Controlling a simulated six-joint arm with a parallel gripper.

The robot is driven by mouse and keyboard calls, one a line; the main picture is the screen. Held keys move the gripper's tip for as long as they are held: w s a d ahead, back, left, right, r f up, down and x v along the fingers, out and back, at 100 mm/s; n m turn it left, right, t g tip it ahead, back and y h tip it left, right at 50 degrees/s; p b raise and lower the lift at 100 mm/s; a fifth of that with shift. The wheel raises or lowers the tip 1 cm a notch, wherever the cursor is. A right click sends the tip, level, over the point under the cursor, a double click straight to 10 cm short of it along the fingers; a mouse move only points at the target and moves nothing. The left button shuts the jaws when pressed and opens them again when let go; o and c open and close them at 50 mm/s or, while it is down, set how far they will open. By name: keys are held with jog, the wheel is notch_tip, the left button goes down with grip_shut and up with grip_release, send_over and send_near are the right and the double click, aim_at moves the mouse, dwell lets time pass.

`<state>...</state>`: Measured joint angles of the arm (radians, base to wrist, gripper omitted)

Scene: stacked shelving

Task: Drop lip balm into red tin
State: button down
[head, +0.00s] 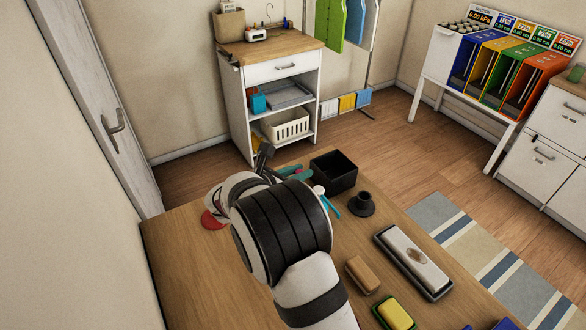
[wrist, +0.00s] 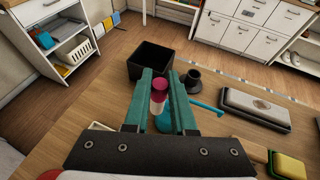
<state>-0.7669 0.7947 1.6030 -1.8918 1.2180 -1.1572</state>
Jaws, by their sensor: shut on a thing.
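The lip balm (wrist: 158,95), a small tube with a pink top and a white body, is between the teal fingers of my gripper (wrist: 164,84) in the wrist view. The fingers are shut on it. In the head view my gripper (head: 296,172) is above the far part of the table, near the black box. A red round thing, likely the red tin (head: 210,220), is at the table's left, mostly hidden behind my arm. A bit of red also shows at the bottom left of the wrist view (wrist: 50,174). The inside of the tin is hidden.
An open black box (head: 335,172) and a dark pot-like piece (head: 362,204) are close to my gripper. A blue item (wrist: 205,108) lies below the fingers. A long silver-topped eraser (head: 413,262), a brown block (head: 362,274) and a yellow-green sponge (head: 394,313) lie right.

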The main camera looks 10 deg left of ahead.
jog(key=s+d+r+m+g+h, duration=0.1)
jog(key=s+d+m+g+h, duration=0.15)
jog(key=s, duration=0.35)
jog(key=s+d+m+g+h, duration=0.1)
jog(key=s+m+g+h, duration=0.15)
jog(key=s, duration=0.35)
jog(key=shift+m+t, duration=0.3)
jog(key=shift+m, duration=0.1)
notch_tip(320, 180, down, 5)
jog(key=shift+s+d+f, duration=0.15)
jog(key=c, duration=0.7)
grip_release()
jog(key=shift+o, duration=0.2)
jog(key=v, duration=0.7)
jog(key=shift+s+a, duration=0.15)
jog(key=shift+a, duration=0.1)
